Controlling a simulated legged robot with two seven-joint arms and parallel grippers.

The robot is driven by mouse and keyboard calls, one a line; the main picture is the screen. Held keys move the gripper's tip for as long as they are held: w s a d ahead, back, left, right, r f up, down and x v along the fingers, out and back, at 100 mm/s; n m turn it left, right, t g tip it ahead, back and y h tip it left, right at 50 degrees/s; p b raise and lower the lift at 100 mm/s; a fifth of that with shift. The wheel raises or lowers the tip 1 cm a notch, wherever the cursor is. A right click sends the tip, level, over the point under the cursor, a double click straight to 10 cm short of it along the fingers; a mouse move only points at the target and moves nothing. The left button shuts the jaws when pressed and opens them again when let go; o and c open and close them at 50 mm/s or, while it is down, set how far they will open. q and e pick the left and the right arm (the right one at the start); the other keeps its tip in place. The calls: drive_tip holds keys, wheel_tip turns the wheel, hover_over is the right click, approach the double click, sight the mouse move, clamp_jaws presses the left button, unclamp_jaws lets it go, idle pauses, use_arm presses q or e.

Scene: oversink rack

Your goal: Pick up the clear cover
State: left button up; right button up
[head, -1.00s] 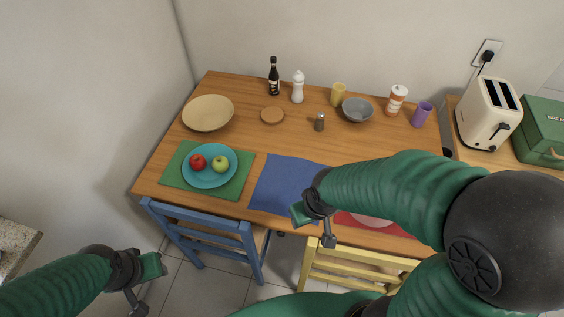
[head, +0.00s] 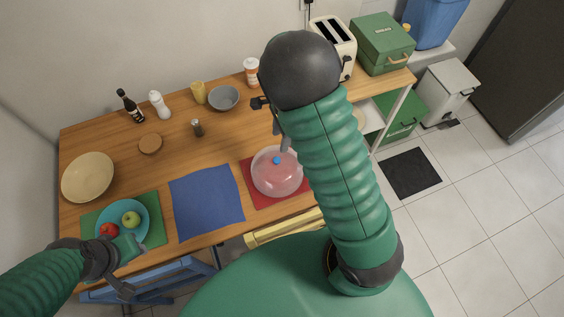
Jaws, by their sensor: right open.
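The clear cover (head: 264,178) is a see-through dome with a blue knob. It sits on the red mat (head: 253,196) at the right front of the wooden table, over what looks like a pale plate. My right gripper (head: 273,122) is open and empty, behind and above the cover's knob, apart from it in the picture. My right arm passes just right of the cover and hides part of the table there. My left gripper (head: 128,266) looks open and empty, in front of the green mat at the table's left front.
A blue mat (head: 207,202) lies left of the cover. A teal plate (head: 139,236) with red and green apples is on the green mat (head: 93,219). A grey bowl (head: 223,98), yellow cup (head: 198,93) and bottles stand at the back.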

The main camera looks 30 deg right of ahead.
hover_over(278, 160)
drive_tip(key=w, duration=0.1)
wheel_tip(278, 160, down, 6)
drive_tip(key=shift+f, duration=0.1)
drive_tip(key=f, duration=0.3)
drive_tip(key=s+f, duration=0.1)
drive_tip(key=f, duration=0.1)
drive_tip(key=shift+d+f, duration=0.35)
drive_tip(key=shift+d, duration=0.05)
drive_tip(key=shift+w+a+f, duration=0.1)
drive_tip(key=shift+a, duration=0.15)
drive_tip(key=shift+w+a, duration=0.1)
drive_tip(key=shift+a, duration=0.35)
drive_tip(key=shift+c, duration=3)
drive_tip(key=shift+d, duration=0.3)
clamp_jaws()
drive_tip(key=shift+d, duration=0.15)
use_arm(q)
drive_tip(key=shift+w+f, duration=0.15)
drive_tip(key=shift+w, duration=0.1)
